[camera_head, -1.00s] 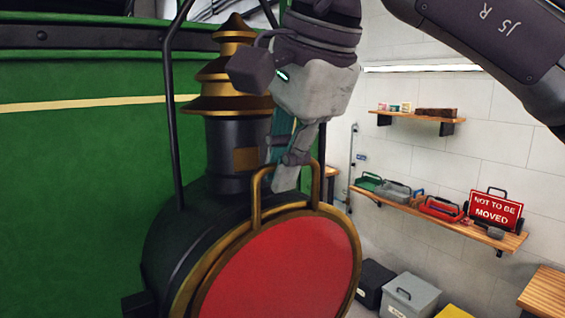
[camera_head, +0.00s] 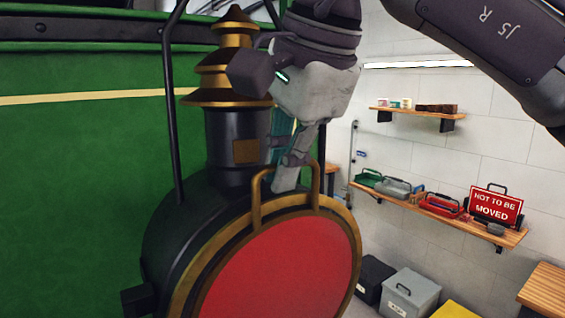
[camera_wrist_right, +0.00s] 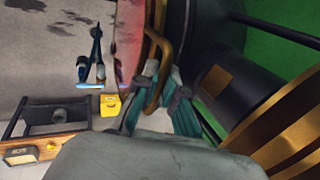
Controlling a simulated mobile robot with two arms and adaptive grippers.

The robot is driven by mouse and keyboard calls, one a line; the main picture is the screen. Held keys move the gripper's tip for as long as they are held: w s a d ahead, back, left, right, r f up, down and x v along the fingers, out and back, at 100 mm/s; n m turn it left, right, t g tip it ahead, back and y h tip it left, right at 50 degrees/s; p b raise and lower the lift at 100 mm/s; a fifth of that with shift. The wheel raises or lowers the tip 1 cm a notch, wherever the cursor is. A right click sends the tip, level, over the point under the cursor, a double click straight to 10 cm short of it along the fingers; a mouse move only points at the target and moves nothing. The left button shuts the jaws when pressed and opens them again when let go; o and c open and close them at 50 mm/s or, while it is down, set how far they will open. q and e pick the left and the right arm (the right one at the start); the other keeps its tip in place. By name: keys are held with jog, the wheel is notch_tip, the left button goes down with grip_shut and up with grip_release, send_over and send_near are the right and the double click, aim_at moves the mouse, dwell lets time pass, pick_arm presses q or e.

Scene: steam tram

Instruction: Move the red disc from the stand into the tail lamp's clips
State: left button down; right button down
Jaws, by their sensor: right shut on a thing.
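The red disc (camera_head: 285,268) has a brass rim and stands upright at the round front of the black and brass tail lamp (camera_head: 180,232). A brass loop handle (camera_head: 257,200) rises from the top of the rim. My right gripper (camera_head: 288,182) reaches down from above and is shut on this handle. In the right wrist view the teal-padded fingers (camera_wrist_right: 161,98) close around the brass loop, with the red face (camera_wrist_right: 128,42) seen edge-on beside it. The clips are hidden, so I cannot tell whether the disc touches them. My left gripper is out of view.
The lamp's tiered chimney (camera_head: 236,135) and a black upright rod (camera_head: 172,110) are close to my right gripper. A green panelled wall (camera_head: 80,200) fills the left. A wall shelf (camera_head: 440,222) at the right carries trays and a red sign (camera_head: 495,206). Boxes (camera_head: 408,295) stand below.

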jog(key=shift+f, duration=0.2)
dwell(0.6)
jog(key=c, duration=0.7)
grip_release()
jog(key=shift+r+p, duration=1.05)
jog(key=shift+r, duration=0.05)
jog(key=shift+r+p, duration=0.3)
jog(key=shift+r, duration=1.55)
